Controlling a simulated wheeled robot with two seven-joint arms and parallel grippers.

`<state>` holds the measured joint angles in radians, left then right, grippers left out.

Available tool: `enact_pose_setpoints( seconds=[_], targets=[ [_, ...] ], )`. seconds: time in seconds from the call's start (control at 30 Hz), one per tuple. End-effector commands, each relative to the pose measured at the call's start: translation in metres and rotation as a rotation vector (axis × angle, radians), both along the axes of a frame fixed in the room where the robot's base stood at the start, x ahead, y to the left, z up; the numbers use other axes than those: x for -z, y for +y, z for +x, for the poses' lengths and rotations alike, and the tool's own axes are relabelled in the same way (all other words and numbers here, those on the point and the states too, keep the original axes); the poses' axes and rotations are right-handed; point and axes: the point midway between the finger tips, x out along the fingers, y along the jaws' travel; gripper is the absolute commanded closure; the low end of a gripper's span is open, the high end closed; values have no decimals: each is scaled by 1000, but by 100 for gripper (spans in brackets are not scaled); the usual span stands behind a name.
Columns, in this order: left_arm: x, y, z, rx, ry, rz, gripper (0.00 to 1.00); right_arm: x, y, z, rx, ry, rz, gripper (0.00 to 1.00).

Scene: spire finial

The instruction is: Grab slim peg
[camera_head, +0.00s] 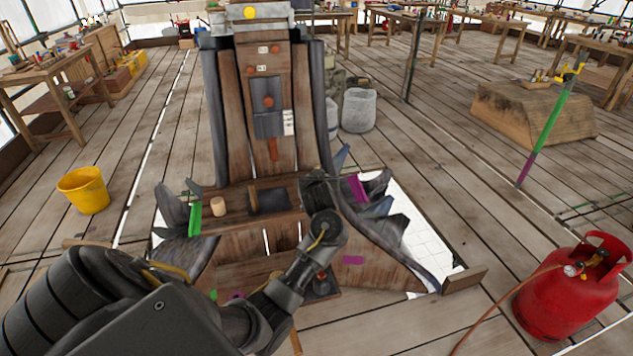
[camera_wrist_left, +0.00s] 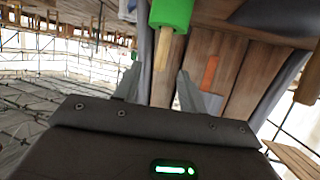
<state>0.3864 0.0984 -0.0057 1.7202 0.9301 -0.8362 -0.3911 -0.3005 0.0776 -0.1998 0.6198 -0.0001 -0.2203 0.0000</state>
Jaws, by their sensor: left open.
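In the left wrist view a slim pale wooden peg (camera_wrist_left: 163,49) sticks out below a green cylindrical piece (camera_wrist_left: 171,12). My left gripper (camera_wrist_left: 158,82) is open, its two grey fingers pointing toward the peg. The peg's lower end shows over the gap between the fingers, and they are apart from it. In the head view my left arm reaches in front of the wooden spire frame (camera_head: 240,120), and its fingers cannot be made out there. A short, thicker pale wooden peg (camera_head: 217,206) stands on the frame's ledge. My right gripper is not in view.
Dark jagged slate-like pieces (camera_head: 405,235) flank the frame's base, beside a white opening (camera_head: 430,240) in the plank floor. A red gas cylinder (camera_head: 560,300) with a hose stands at the right. A yellow bucket (camera_head: 84,190) stands at the left.

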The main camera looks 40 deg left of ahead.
Motion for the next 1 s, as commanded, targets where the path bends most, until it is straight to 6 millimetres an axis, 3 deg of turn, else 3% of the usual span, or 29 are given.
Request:
enact_pose_setpoints(
  seconds=[0.2, 0.5, 0.8, 1.0],
  targets=[
    [15, 21, 23, -1, 4, 1, 59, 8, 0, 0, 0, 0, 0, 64],
    [19, 28, 32, 2, 2, 0, 59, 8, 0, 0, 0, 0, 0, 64],
    [36, 54, 59, 1, 3, -1, 59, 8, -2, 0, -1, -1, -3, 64],
    [40, 59, 65, 2, 2, -1, 59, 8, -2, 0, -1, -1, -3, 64]
  ],
)
